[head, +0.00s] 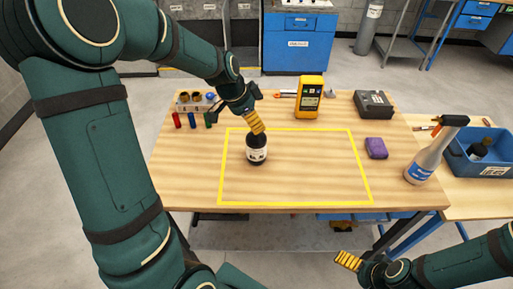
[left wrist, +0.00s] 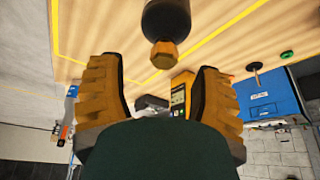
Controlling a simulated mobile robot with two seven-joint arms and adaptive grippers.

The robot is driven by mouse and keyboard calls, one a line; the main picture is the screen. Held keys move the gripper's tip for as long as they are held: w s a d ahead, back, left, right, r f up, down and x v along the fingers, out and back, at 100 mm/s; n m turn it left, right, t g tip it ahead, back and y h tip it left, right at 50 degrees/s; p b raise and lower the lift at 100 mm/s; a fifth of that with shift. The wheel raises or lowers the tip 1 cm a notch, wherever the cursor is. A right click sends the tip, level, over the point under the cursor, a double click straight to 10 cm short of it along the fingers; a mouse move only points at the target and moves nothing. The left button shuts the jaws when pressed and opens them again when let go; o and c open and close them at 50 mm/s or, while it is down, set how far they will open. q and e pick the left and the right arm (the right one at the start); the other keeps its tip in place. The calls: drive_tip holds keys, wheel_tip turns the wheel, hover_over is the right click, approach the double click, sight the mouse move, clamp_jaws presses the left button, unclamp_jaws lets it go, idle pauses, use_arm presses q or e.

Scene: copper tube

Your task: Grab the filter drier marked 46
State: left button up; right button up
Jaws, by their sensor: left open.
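A dark filter drier with a white label (head: 257,153) stands upright inside the yellow outline on the wooden table. The label's marking is too small to read. My left gripper (head: 255,124) is open, directly above the drier's top and partly hiding it. In the left wrist view, the drier's dark body (left wrist: 167,18) and brass-coloured end (left wrist: 163,54) show between and beyond the two spread yellow fingers (left wrist: 160,72); nothing is held. My right gripper (head: 348,261) is low in front of the table, at bottom right; its finger opening is not clear.
A yellow meter (head: 310,97), a dark box (head: 373,104) and a small rack (head: 195,103) stand along the back. A purple block (head: 376,148) and a spray bottle (head: 430,155) are at right. The outlined area around the drier is clear.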

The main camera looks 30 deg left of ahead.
sight(256, 143)
use_arm(q)
drive_tip(key=shift+w+b+x, duration=0.15)
drive_tip(key=shift+x, duration=1.25)
drive_tip(key=shift+w+b+x, duration=0.15)
drive_tip(key=shift+x, duration=1.25)
drive_tip(key=shift+a+r, duration=0.1)
drive_tip(key=shift+r, duration=0.05)
clamp_jaws()
